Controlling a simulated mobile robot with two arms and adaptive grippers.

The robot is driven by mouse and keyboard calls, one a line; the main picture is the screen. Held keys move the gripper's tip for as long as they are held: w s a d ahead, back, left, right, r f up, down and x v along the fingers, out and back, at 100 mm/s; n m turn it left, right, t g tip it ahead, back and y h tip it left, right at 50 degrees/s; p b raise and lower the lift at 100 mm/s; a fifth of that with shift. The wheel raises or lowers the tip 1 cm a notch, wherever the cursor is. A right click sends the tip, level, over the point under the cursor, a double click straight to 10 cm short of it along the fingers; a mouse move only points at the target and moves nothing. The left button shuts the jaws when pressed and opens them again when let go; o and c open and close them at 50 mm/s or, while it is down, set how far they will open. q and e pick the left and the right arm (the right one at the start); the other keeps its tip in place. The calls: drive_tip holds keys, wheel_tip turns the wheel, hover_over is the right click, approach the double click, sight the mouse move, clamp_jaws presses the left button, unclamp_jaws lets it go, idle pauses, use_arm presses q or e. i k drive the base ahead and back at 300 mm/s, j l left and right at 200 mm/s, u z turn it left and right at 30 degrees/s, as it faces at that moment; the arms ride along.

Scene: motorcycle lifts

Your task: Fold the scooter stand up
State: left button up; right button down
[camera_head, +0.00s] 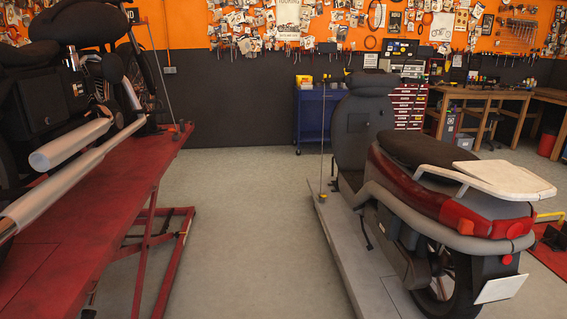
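The scooter (400,195) stands upright on a low grey lift platform (345,262) at the right. I see it from behind and from its left side, with a dark seat, a red tail and a white rear rack (485,178). A thin dark piece (362,232) sticks out low on its left side, in front of the rear wheel (445,285). It may be the stand, but it is too small to tell its shape or whether it touches the platform. Neither of my grippers is in view.
A red lift (75,235) with a motorcycle (60,85) and its pale exhaust pipes fills the left. Clear floor (255,230) lies between the lifts. A blue cart (314,115), a red tool chest (408,105) and wooden tables (480,93) stand at the back.

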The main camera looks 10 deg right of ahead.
sight(370, 247)
drive_tip(key=i, duration=2.35)
drive_tip(key=i+j+z, duration=0.15)
drive_tip(key=i+z, duration=0.3)
drive_tip(key=i, duration=0.2)
drive_tip(key=i+j+z, duration=0.45)
drive_tip(key=i, duration=0.2)
drive_tip(key=i+j+z, duration=0.45)
drive_tip(key=i+j, duration=0.05)
drive_tip(key=i, duration=0.05)
